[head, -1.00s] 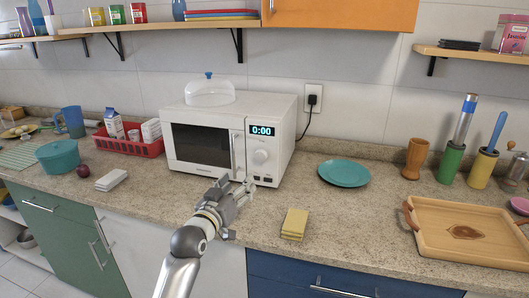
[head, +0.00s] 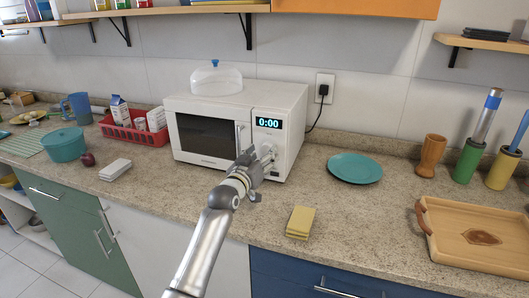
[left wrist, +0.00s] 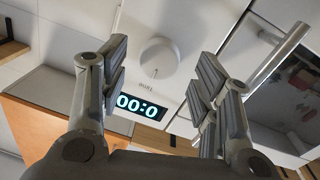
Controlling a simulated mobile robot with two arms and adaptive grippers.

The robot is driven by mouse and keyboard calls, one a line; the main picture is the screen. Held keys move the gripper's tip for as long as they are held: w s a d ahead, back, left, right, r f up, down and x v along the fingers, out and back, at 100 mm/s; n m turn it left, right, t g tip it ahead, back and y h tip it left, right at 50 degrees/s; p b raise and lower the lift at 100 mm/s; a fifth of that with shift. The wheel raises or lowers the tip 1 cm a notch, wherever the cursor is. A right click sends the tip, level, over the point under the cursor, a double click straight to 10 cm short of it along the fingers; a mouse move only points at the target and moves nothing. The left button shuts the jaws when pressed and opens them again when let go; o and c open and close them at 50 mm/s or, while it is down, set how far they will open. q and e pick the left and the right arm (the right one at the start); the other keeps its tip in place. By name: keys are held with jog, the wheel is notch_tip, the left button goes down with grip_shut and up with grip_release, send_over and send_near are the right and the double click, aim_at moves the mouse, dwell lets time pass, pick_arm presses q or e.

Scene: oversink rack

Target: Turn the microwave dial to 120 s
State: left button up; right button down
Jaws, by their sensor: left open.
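The white microwave (head: 222,105) stands on the counter against the wall with its door closed. Its display (head: 268,122) reads 0:00. The round white dial lies below the display, largely covered by my gripper in the head view. The dial shows whole in the left wrist view (left wrist: 160,57), with a small mark on its face and the word Time beside it. My left gripper (head: 262,156) is in front of the control panel, open and empty. In the left wrist view its fingers are apart on either side of the dial; I cannot tell whether they touch it.
A clear dome lid (head: 216,78) sits on top of the microwave. The door handle (left wrist: 278,57) is close to one finger in the left wrist view. A teal plate (head: 355,168) and a yellow sponge (head: 300,222) lie to the right, with bare counter between.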

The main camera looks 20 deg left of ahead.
pick_arm(q)
jog(key=shift+w+d, duration=0.1)
jog(key=shift+w, duration=0.85)
jog(key=c, duration=1)
